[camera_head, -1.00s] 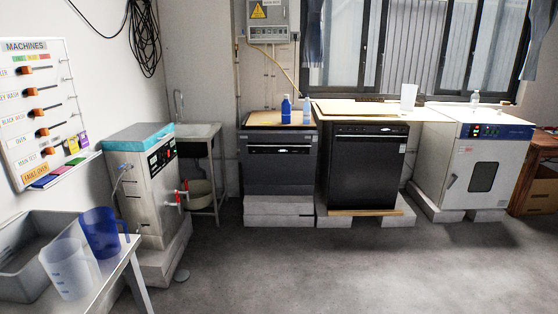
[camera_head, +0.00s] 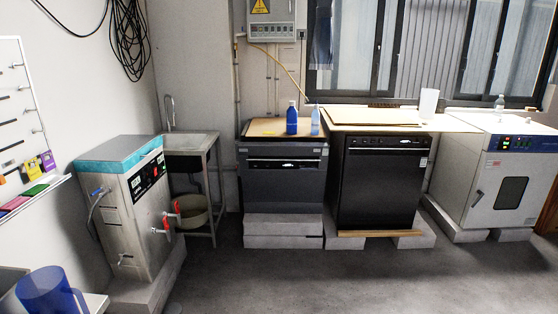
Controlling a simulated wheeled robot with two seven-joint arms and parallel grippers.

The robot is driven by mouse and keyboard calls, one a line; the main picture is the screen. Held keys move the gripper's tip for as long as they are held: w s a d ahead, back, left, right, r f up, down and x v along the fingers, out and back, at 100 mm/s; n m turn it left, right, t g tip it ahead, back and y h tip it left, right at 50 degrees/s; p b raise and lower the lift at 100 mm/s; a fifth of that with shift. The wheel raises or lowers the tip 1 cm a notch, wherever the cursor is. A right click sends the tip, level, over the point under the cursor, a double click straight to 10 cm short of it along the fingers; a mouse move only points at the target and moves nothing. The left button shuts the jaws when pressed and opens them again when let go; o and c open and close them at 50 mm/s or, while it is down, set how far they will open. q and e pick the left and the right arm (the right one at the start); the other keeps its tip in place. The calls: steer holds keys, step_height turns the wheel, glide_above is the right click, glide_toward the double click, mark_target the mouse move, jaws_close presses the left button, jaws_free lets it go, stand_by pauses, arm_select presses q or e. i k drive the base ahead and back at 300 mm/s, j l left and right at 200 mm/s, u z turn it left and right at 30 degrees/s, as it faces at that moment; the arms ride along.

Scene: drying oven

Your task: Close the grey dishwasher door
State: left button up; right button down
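The grey dishwasher (camera_head: 282,198) stands on pale concrete blocks at the back wall, left of a black dishwasher. Its dark grey door (camera_head: 284,179) is upright or nearly so, with a handle strip and small display near the top. I cannot tell from here whether it is fully shut or slightly ajar. Neither of my grippers is in view.
The black dishwasher (camera_head: 382,185) and a white drying oven (camera_head: 492,180) stand to the right. Left are a sink (camera_head: 190,143) and a steel machine with red taps (camera_head: 135,205). Bottles (camera_head: 292,118) stand on the grey dishwasher's top. The floor (camera_head: 330,280) ahead is clear.

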mark_target(288, 177)
steer(key=i+u, duration=0.15)
steer(key=i, duration=2.2)
